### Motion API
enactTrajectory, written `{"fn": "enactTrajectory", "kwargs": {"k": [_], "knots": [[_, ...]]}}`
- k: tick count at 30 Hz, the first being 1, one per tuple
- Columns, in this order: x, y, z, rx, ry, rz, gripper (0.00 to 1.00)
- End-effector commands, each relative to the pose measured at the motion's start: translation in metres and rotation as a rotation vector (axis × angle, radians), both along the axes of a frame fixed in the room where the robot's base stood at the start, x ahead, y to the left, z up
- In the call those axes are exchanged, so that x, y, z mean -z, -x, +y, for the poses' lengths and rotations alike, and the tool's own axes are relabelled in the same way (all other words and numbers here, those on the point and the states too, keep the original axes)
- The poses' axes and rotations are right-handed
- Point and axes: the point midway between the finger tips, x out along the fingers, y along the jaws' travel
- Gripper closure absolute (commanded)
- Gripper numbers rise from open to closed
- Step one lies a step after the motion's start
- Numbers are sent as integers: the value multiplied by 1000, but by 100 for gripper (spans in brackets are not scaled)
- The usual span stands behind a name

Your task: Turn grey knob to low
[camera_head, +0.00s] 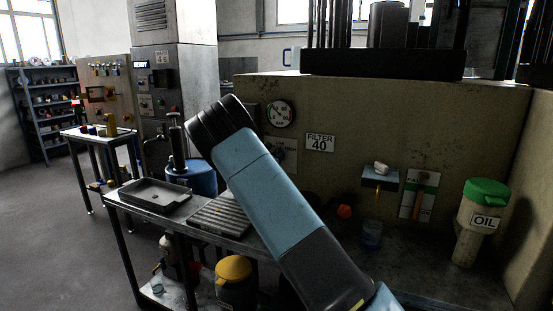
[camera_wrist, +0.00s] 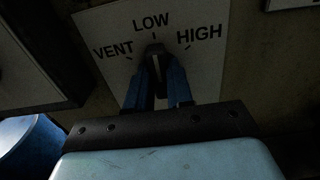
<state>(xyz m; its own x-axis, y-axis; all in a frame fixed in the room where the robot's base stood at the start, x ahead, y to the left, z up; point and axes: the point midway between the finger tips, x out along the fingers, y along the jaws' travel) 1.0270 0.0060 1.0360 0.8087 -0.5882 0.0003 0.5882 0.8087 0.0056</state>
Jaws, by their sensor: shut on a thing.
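The grey knob (camera_wrist: 155,66) sits on a pale dial plate (camera_wrist: 112,28) marked VENT, LOW and HIGH in the wrist view. My gripper (camera_wrist: 156,82) has its two blue fingers on either side of the knob and is shut on it. The knob's pale line points up, close to the tick under LOW. In the head view my arm covers the knob, and only part of a pale plate (camera_head: 289,152) shows beside the arm.
A round gauge (camera_head: 280,114) and a FILTER 40 sign (camera_head: 320,142) are on the wall. A steel bench holds a black tray (camera_head: 154,196) and a ribbed plate (camera_head: 222,214). An OIL container (camera_head: 484,208) with a green lid is at the right.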

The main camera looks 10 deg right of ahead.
Motion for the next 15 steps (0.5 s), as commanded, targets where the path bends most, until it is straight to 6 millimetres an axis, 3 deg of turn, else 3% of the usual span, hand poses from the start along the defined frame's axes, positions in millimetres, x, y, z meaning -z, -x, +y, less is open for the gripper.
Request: {"fn": "enactTrajectory", "kwargs": {"k": [12,13,15], "knots": [[3,1,0,0,4,9,100],[3,1,0,0,4,9,78],[3,1,0,0,4,8,71]]}}
